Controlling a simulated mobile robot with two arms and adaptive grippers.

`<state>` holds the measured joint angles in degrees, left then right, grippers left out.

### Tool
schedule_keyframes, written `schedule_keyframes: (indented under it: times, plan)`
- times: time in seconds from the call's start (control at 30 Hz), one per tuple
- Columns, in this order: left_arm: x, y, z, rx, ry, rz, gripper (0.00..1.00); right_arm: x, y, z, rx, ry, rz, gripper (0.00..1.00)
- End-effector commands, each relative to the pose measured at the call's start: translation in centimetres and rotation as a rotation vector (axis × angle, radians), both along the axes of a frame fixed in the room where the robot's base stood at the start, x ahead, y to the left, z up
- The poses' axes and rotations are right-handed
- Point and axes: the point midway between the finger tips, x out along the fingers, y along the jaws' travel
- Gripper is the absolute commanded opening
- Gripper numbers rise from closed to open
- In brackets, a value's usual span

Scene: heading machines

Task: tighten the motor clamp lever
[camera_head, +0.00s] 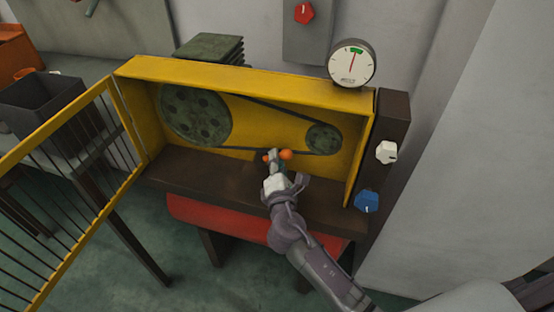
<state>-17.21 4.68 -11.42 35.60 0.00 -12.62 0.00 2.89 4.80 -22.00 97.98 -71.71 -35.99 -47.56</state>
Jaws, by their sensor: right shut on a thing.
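My right gripper (273,157) reaches in from the lower right and is shut on the lever. A large green pulley (196,113) and a small green pulley (323,139) are joined by a dark belt (270,107) behind the lever. My left gripper is out of view.
The yellow barred guard door (62,135) stands open at the left. A dial gauge (352,63) sits on the housing's top right. A white knob (386,152) and a blue knob (367,201) are on the dark right post. A red knob (304,13) is on the wall box.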

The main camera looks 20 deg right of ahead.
Motion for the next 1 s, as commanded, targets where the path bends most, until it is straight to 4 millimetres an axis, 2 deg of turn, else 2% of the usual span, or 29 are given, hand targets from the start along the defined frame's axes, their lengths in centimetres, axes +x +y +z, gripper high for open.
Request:
schedule_keyframes:
  times: [0.27,0.7,1.0]
  plan:
    - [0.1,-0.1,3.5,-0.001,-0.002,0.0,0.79,0.2,0.2,1.3,-0.086,0.058,0.0,0.0]
    - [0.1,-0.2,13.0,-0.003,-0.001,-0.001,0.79,1.1,1.5,3.3,-0.404,0.271,-0.001,0.0]
    - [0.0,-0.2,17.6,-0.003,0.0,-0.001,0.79,2.0,2.7,3.7,-0.628,0.421,-0.001,0.0]
